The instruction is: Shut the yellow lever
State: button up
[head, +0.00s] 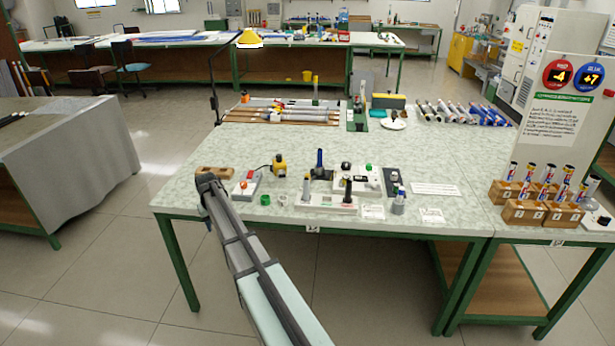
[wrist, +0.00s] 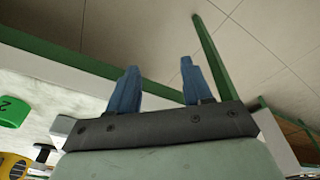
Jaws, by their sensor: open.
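A small yellow fixture (head: 279,166) with dark parts stands on the near table, left of the middle. I take it for the yellow lever's unit, but it is too small to tell the lever's position. In the wrist view a yellow part (wrist: 13,166) is cut off at the lower left edge, beside a black handle (wrist: 42,153). My gripper (wrist: 158,70) is open, with two blue fingers apart and nothing between them. It points past the table edge towards the floor, away from the yellow part. I cannot make out its fingers in the head view.
A green block (wrist: 12,111) lies left of my gripper in the wrist view. A grey box with a red knob (head: 246,184), a blue upright handle (head: 319,160) and a white base (head: 326,203) crowd the near table (head: 200,160). Rod holders (head: 523,211) stand at right.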

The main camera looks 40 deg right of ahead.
jog(key=w+d+r+m, duration=0.1)
jog(key=d+r, duration=0.2)
jog(key=d, duration=0.2)
jog(key=w+d+r, duration=0.1)
jog(key=d+r, duration=0.2)
jog(key=d, duration=0.3)
jog(key=w+d+r+m, duration=0.1)
jog(key=d+r, duration=0.2)
jog(key=d, duration=0.2)
jog(key=shift+w+d+m+g, duration=0.3)
jog(key=shift+w+d, duration=0.05)
jog(key=shift+w, duration=0.05)
jog(key=s+d+r+m, duration=0.1)
jog(key=d+r, duration=0.2)
jog(key=d, duration=0.4)
jog(key=s+d+r+m, duration=0.1)
jog(key=d+r, duration=0.1)
jog(key=d, duration=0.5)
notch_tip(320, 180, up, 4)
jog(key=m+g, duration=0.1)
jog(key=m, duration=0.1)
send_over(308, 174)
jog(key=shift+y, duration=0.4)
notch_tip(308, 174, down, 13)
jog(key=shift+a, duration=0.15)
grip_shut()
jog(key=shift+s, duration=0.1)
